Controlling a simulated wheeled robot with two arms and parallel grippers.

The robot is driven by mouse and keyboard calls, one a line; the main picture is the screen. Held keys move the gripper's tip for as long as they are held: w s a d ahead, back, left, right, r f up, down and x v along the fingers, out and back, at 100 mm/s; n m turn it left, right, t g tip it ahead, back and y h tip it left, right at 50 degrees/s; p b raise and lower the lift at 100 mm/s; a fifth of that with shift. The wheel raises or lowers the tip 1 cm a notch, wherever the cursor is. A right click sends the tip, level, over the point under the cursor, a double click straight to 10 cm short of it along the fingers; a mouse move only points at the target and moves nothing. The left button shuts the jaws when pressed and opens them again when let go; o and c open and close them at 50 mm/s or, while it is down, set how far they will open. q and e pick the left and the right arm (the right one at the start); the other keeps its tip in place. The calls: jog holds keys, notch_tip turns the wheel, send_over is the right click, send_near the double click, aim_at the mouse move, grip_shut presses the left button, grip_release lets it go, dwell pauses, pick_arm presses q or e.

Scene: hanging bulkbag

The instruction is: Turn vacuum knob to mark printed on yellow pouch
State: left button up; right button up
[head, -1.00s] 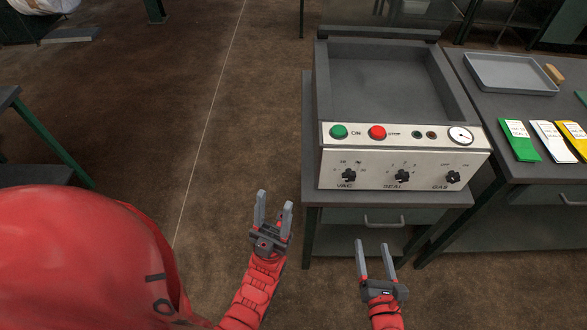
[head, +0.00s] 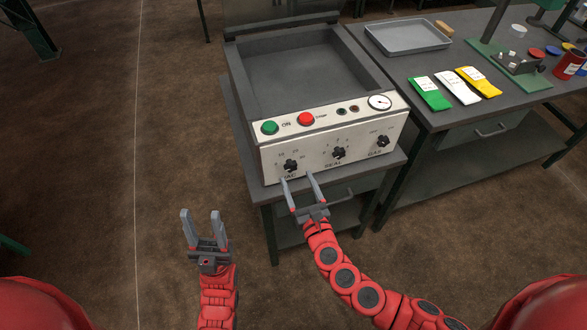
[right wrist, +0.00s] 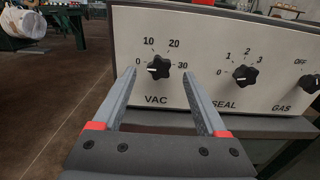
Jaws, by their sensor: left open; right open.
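The black VAC knob (head: 290,166) is at the left of the machine's front panel (head: 370,131). In the right wrist view the VAC knob (right wrist: 158,68) has marks 0, 10, 20 and 30 around it, and its white pointer is on the left side, near 0. My right gripper (head: 300,184) is open just in front of and below the knob, its fingers apart and empty. My left gripper (head: 203,218) is open and empty over the floor, left of the machine. The yellow pouch (head: 478,82) lies on the right table; its white label is too small to read.
The SEAL knob (head: 338,153) and GAS knob (head: 382,141) are right of VAC. Green (head: 269,128) and red (head: 306,118) buttons sit above. A green pouch (head: 429,93), white pouch (head: 458,88) and grey tray (head: 408,38) lie on the right table.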

aim_at(292, 168)
jog(key=shift+x, duration=1.95)
jog(key=shift+c, duration=0.2)
grip_shut()
